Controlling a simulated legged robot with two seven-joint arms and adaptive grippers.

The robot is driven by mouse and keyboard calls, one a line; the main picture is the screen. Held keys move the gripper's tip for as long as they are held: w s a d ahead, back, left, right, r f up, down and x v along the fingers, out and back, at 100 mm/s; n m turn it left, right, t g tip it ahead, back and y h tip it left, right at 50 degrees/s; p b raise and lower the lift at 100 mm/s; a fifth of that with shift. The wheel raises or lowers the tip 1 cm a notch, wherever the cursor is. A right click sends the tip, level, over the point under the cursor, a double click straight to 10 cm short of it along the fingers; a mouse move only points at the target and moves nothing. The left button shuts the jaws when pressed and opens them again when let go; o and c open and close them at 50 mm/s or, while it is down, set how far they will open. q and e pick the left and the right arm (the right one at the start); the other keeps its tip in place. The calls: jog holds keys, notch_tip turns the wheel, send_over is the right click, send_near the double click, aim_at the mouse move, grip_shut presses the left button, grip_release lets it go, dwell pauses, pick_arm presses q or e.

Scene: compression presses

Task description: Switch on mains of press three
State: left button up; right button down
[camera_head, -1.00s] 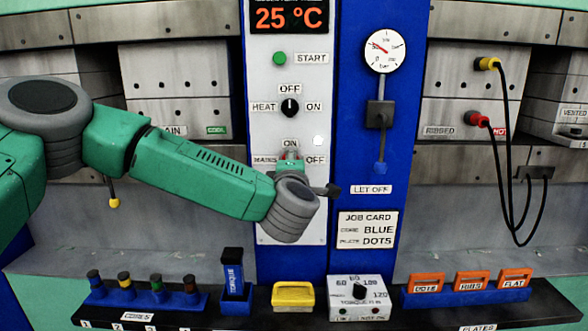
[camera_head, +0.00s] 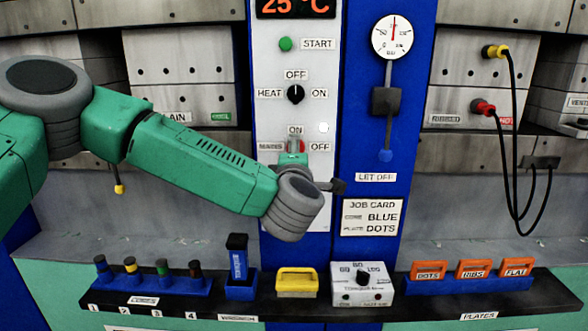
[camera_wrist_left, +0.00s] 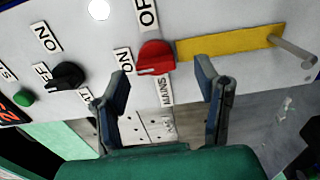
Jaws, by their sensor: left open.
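The red mains knob (camera_wrist_left: 155,57) is on the white panel, between labels ON, OFF and MAINS. In the head view the mains knob (camera_head: 300,146) is partly covered by my left gripper (camera_head: 292,150). In the wrist view the two fingers of my left gripper (camera_wrist_left: 163,85) are spread apart and empty. The knob lies between and just past the fingertips, with no clear contact. A white line marks the knob, but I cannot tell for sure which label it points to. My right gripper is not in view.
The black heat knob (camera_head: 295,93) and green start button (camera_head: 286,44) are above on the panel. A metal peg (camera_wrist_left: 294,52) sticks out near a yellow strip (camera_wrist_left: 227,43). A shelf below holds a yellow-handled block (camera_head: 297,282).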

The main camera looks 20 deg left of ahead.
pick_arm(q)
jog(key=v, duration=0.9)
jog(key=shift+s, duration=0.2)
